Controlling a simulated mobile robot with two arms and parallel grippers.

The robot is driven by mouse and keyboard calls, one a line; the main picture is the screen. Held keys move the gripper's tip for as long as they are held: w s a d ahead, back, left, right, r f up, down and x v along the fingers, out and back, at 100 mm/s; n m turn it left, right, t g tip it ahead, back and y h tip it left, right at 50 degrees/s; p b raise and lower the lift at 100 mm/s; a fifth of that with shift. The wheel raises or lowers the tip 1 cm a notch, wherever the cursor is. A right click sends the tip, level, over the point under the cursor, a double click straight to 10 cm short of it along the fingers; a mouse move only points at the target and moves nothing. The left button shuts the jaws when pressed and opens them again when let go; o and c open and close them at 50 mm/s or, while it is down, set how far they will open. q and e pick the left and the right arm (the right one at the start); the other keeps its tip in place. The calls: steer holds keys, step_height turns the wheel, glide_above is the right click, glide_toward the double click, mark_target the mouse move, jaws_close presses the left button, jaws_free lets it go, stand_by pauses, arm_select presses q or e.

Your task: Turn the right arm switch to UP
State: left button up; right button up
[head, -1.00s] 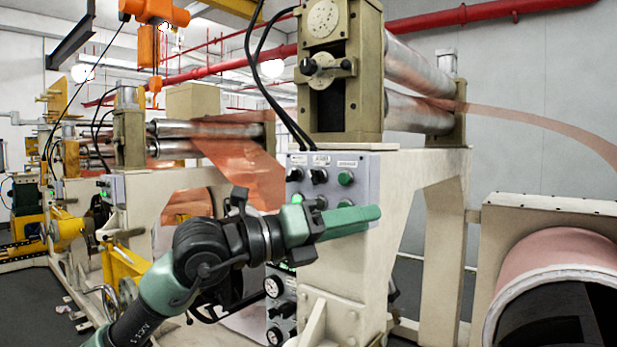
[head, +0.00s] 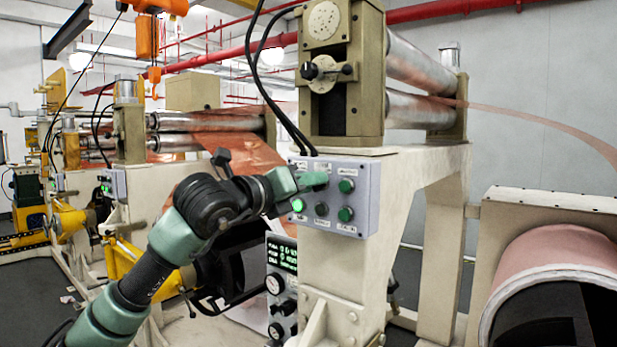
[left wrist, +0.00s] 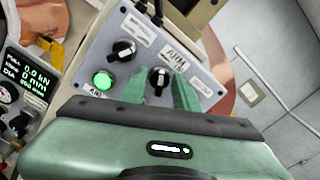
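The grey control panel (head: 366,205) is on the front of the cream machine stand. My left gripper (head: 314,180) is at its upper row and covers the knobs there in the head view. In the left wrist view, a black rotary switch (left wrist: 160,78) sits between the two green fingers of the left gripper (left wrist: 162,92), below a label that seems to read "ARM". The fingers are apart; contact with the knob is not clear. A second black switch (left wrist: 124,49) is to its upper left. Its setting and that of the first are hard to read. My right gripper is not in view.
The panel also has a lit green lamp (head: 298,205) and green buttons (head: 346,186). A gauge box with a display (head: 283,252) is below. Rollers (head: 420,70) stand above, and a copper roll (head: 560,260) is at the right.

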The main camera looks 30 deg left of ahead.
arm_select(q)
jaws_close()
